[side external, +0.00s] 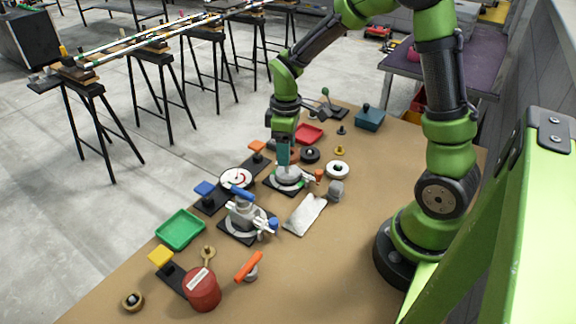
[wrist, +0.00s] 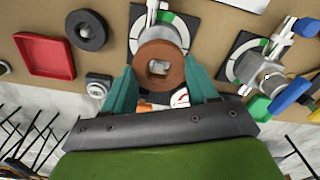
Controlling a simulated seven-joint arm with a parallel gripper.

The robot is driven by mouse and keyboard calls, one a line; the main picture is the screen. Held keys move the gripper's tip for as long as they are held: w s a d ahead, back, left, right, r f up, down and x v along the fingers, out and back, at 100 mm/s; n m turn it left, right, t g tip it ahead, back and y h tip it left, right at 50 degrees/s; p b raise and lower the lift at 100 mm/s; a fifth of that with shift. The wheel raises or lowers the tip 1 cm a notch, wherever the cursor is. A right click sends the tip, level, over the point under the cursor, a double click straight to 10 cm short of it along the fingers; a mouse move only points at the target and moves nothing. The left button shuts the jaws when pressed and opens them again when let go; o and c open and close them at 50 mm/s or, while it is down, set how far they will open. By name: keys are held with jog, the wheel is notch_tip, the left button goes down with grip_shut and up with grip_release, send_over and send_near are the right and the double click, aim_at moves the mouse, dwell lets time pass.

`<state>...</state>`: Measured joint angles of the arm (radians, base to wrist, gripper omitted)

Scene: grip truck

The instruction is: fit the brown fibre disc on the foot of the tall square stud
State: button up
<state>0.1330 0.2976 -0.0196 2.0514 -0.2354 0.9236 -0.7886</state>
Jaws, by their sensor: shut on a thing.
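The brown fibre disc (wrist: 174,78), a ring with a squarish hole, is held between the teal fingers of my gripper (wrist: 160,76) in the wrist view. In the side view my gripper (side external: 287,160) points down just above a round grey metal fixture (side external: 288,175) on a black and white plate. In the wrist view this fixture (wrist: 158,22) lies behind the disc. Something pale grey shows through the disc's hole, probably the tall square stud's top. The disc hides the rest, and I cannot tell whether the disc is around the stud or above it.
A second grey fixture with a blue handle (side external: 244,217) stands on the near left. A red tray (side external: 308,133), a black ring (side external: 310,155) and a white ring (side external: 338,169) lie close by. A silver pouch (side external: 306,213) lies in front. The table's right side is mostly clear.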

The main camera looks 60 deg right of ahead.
aim_at(286, 171)
jog(key=shift+f, duration=0.35)
jog(key=shift+f, duration=0.2)
dwell(0.4)
jog(key=shift+f, duration=0.7)
jog(key=shift+f, duration=0.25)
jog(key=shift+f, duration=0.45)
jog(key=shift+f, duration=0.2)
dwell(0.7)
jog(key=o, duration=1.3)
jog(key=shift+o, duration=0.2)
